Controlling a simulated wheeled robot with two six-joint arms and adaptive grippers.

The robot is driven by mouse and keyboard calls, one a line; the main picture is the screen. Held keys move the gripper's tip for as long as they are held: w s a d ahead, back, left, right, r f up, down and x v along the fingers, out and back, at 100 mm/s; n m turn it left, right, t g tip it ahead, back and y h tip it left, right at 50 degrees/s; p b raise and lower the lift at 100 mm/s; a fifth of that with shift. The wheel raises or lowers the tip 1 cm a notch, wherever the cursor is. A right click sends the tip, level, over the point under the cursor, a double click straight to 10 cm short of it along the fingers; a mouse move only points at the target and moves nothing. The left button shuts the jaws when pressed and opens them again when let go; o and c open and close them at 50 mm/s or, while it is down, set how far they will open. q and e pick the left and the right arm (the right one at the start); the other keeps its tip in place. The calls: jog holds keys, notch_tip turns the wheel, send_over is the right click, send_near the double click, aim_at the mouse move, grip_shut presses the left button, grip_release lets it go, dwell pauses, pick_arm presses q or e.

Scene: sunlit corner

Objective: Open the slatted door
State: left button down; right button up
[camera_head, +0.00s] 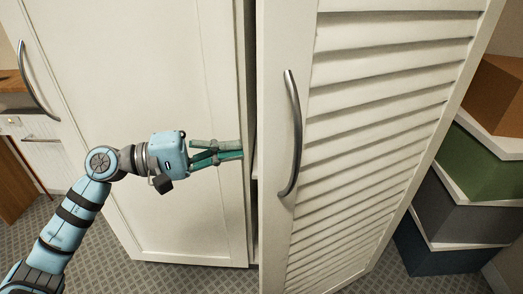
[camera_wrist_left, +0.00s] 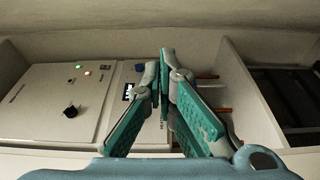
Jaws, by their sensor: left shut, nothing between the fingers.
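The slatted door (camera_head: 375,140) is on the right in the head view, a cream panel with horizontal slats and a curved metal handle (camera_head: 293,133) on its left side. It stands ajar, with a dark gap between its left edge and the plain door beside it. My left gripper (camera_head: 240,149) is at this gap, left of the handle and apart from it, pointing right. Its green fingers are shut with nothing between them. The fingers also show in the left wrist view (camera_wrist_left: 167,58). I cannot tell whether the tips touch the door's edge. My right gripper is out of view.
The plain door (camera_head: 185,80) with its own handle (camera_head: 33,80) stands closed on the left. Coloured boxes (camera_head: 465,205) are stacked at the right.

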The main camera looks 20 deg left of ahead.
aim_at(262, 158)
pick_arm(q)
jog(key=d, duration=0.2)
jog(key=d+p, duration=0.1)
jog(key=d, duration=0.3)
jog(key=shift+s+d+p, duration=0.3)
jog(key=shift+s+d, duration=0.05)
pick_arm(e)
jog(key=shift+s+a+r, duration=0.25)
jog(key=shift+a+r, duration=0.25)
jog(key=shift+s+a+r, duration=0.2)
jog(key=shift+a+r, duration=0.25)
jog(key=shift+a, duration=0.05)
pick_arm(q)
jog(key=shift+f, duration=0.1)
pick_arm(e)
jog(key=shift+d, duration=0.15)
